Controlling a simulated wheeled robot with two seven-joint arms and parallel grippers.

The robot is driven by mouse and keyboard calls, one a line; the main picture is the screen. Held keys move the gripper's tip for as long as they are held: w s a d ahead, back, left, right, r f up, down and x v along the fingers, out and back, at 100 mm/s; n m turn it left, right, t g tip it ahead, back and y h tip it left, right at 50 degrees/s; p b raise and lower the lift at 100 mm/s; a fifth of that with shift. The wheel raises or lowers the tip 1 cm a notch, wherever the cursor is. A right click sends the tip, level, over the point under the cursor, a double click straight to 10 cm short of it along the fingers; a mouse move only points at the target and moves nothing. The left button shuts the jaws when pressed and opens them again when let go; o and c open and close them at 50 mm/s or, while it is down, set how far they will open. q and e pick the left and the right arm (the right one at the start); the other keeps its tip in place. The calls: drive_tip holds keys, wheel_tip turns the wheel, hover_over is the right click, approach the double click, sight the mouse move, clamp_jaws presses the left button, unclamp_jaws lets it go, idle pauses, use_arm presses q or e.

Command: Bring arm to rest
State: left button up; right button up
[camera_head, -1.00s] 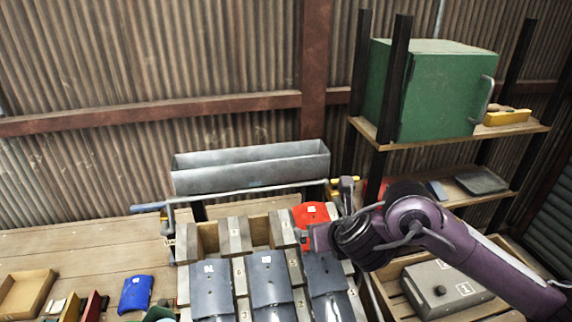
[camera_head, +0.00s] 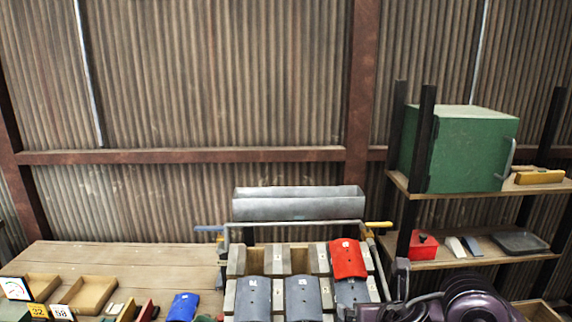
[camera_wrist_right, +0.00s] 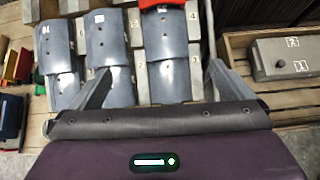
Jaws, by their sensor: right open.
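Beyond the fingers are dark grey curved tiles (camera_wrist_right: 112,75) on the slotted rack. A red curved tile (camera_head: 348,259) lies at the top of the rack's right column, above a grey tile (camera_head: 351,291). The red tile also shows at the top edge of the wrist view (camera_wrist_right: 160,3). My left gripper is not in view.
A metal trough (camera_head: 298,206) stands behind the rack. A shelf at right holds a green cabinet (camera_head: 455,150) and a red box (camera_head: 423,246). Wooden trays (camera_head: 88,293) and a blue tile (camera_head: 183,307) lie at left. A grey numbered box (camera_wrist_right: 285,58) sits in a crate at right.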

drive_tip(key=s+a+f+m+y, duration=0.2)
drive_tip(key=s+a+f+m, duration=0.25)
drive_tip(key=a+m, duration=0.6)
drive_tip(key=s+d+f+m+g+h, duration=0.1)
drive_tip(key=s+d+f+m+g, duration=0.1)
drive_tip(key=s+d+f+m, duration=0.45)
drive_tip(key=s+d+f+m+g+h, duration=0.1)
drive_tip(key=s+d+m+g, duration=0.2)
drive_tip(key=m, duration=0.6)
drive_tip(key=s+d+f+m+g, duration=0.2)
drive_tip(key=s+d+f+m, duration=0.2)
drive_tip(key=s+m, duration=0.35)
wheel_tip(320, 180, down, 28)
drive_tip(key=f+g+b, duration=0.1)
use_arm(q)
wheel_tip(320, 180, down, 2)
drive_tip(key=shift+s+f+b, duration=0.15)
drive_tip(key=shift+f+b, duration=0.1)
drive_tip(key=shift+b, duration=0.45)
use_arm(e)
drive_tip(key=s+d+f+g, duration=0.1)
drive_tip(key=s+d+f, duration=0.2)
drive_tip(key=s+f, duration=1.7)
drive_tip(key=shift+s+f+h, duration=0.3)
drive_tip(key=shift+s, duration=0.05)
